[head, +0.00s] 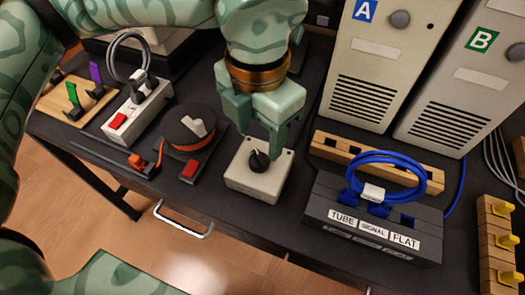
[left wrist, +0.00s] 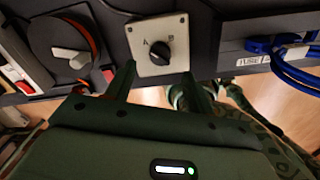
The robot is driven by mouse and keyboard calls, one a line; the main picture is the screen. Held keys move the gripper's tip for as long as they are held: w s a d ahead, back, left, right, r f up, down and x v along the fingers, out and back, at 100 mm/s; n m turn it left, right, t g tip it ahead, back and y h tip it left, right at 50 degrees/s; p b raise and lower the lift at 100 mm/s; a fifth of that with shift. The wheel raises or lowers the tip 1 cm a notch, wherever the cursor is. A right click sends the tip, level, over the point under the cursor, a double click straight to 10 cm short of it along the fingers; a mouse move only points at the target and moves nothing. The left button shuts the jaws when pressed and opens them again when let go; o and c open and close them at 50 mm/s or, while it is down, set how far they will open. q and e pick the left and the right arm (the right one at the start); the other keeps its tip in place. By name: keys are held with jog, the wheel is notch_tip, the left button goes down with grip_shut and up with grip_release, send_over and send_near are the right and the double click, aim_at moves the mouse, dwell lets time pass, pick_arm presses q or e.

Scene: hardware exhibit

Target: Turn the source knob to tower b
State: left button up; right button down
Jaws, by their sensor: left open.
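The source knob (head: 258,160) is a black knob on top of a small pale switch box (head: 247,181) on the dark table. In the left wrist view the knob (left wrist: 160,52) sits below the letters A, at left, and B, at right. I cannot tell for sure which letter it points to. My left gripper (head: 272,132) is open, just above and behind the knob; in the left wrist view its fingers (left wrist: 160,82) point toward the box, apart from the knob. Tower A (head: 378,65) and tower B (head: 462,90) stand at the back right. My right gripper is not in view.
The front table edge and a metal handle (head: 180,222) are near the box.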

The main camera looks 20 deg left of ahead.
aim_at(259, 157)
pick_arm(q)
notch_tip(259, 157, down, 6)
jog(key=shift+s+f+b, duration=0.1)
jog(key=shift+b, duration=0.8)
jog(key=c, duration=1)
